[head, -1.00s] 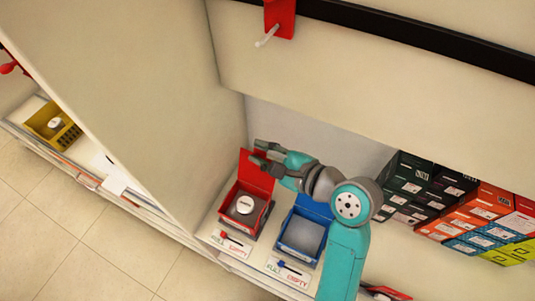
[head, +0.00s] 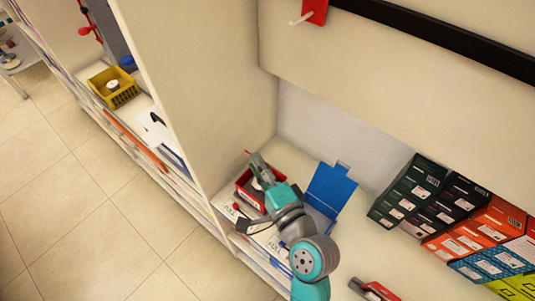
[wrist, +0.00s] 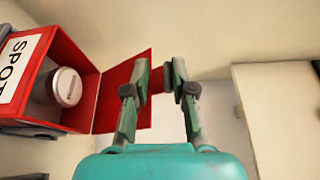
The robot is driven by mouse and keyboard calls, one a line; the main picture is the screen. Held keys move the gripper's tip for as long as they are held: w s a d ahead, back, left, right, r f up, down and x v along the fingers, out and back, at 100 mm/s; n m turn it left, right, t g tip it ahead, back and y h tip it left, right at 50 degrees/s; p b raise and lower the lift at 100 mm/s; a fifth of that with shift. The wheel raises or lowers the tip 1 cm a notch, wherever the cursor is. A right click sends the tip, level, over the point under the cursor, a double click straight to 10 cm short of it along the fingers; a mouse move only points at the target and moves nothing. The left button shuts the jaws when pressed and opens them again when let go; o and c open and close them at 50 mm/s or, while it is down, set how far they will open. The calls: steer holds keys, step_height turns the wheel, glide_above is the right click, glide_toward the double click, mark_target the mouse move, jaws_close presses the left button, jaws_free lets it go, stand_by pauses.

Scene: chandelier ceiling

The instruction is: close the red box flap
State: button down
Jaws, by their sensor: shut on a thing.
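The red box (head: 243,193) stands on the shelf, partly hidden by my arm in the head view. In the wrist view the red box (wrist: 83,92) is at the left, its mouth open, with a white-capped round item (wrist: 66,87) inside. Its red flap (wrist: 122,95) stands out from the box beside my left finger in the picture. My gripper (wrist: 160,78) has its fingers apart with a small red tab of the flap between the tips, and is shut on it. In the head view my gripper (head: 257,166) is over the red box.
A blue box with a raised blue flap (head: 330,187) stands right of the red box. Stacked dark and orange boxes (head: 480,222) are farther right. A tall cream panel (head: 205,90) rises at the left, with a yellow basket (head: 115,88) beyond it.

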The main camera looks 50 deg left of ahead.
steer(key=s+f+n, duration=0.1)
steer(key=n, duration=0.1)
steer(key=s+d+f+n+y, duration=0.1)
steer(key=s+f+n, duration=0.1)
steer(key=shift+f, duration=0.25)
steer(key=shift+s+d+f, duration=0.1)
steer(key=shift+s+f, duration=0.2)
steer(key=shift+f, duration=0.4)
steer(key=shift+s+d+f, duration=0.1)
steer(key=shift+s+f, duration=0.15)
steer(key=shift+f, duration=0.4)
steer(key=shift+s+f, duration=0.3)
steer(key=shift+f, duration=0.4)
steer(key=c, duration=1.2)
jaws_free()
steer(key=shift+w+a+f, duration=0.1)
steer(key=shift+w+f, duration=0.05)
steer(key=shift+w, duration=0.05)
steer(key=shift+o, duration=1)
steer(key=shift+s, duration=0.2)
